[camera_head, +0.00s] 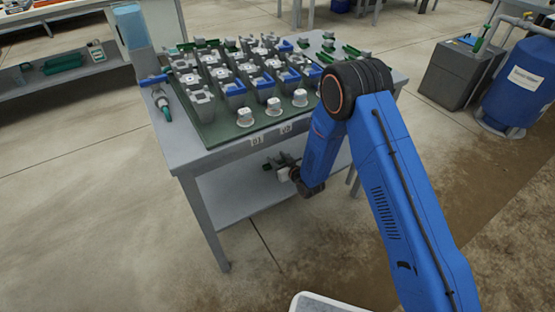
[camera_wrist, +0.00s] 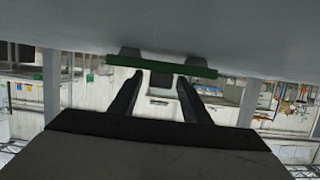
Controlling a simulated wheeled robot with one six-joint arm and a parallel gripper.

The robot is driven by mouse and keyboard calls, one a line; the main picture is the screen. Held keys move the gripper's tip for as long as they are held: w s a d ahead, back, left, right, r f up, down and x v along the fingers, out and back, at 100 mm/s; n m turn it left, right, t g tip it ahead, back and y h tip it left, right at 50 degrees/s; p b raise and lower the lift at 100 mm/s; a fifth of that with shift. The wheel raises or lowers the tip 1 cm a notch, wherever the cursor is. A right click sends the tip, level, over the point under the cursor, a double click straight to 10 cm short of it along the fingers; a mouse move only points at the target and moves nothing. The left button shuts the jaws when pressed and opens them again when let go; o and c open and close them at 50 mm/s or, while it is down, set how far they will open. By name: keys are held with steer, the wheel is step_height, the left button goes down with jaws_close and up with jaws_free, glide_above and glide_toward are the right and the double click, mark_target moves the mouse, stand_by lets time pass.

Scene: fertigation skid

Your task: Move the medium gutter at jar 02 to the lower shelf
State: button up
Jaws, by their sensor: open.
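A green gutter (camera_wrist: 160,66) with two grey blocks against it lies on the grey surface of the lower shelf in the wrist view, which appears upside down. My gripper (camera_wrist: 157,82) is open, its two dark fingers apart just short of the gutter, with nothing held. In the head view the gutter (camera_head: 282,159) is a small dark green shape over the lower shelf (camera_head: 235,192), partly hidden by my wrist. Labels 01 and 02 (camera_head: 286,128) are on the table's front edge. Whether the gutter is the medium one I cannot tell.
The table top (camera_head: 185,150) above the shelf holds a green mat (camera_head: 222,130) crowded with grey and blue pots and white cups. More green gutters (camera_head: 350,50) lie at its back right. A blue tank (camera_head: 515,85) and grey box (camera_head: 455,72) stand right. Floor in front is clear.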

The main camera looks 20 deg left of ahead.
steer(key=v, duration=1.2)
steer(key=shift+r, duration=0.1)
steer(key=shift+d, duration=0.1)
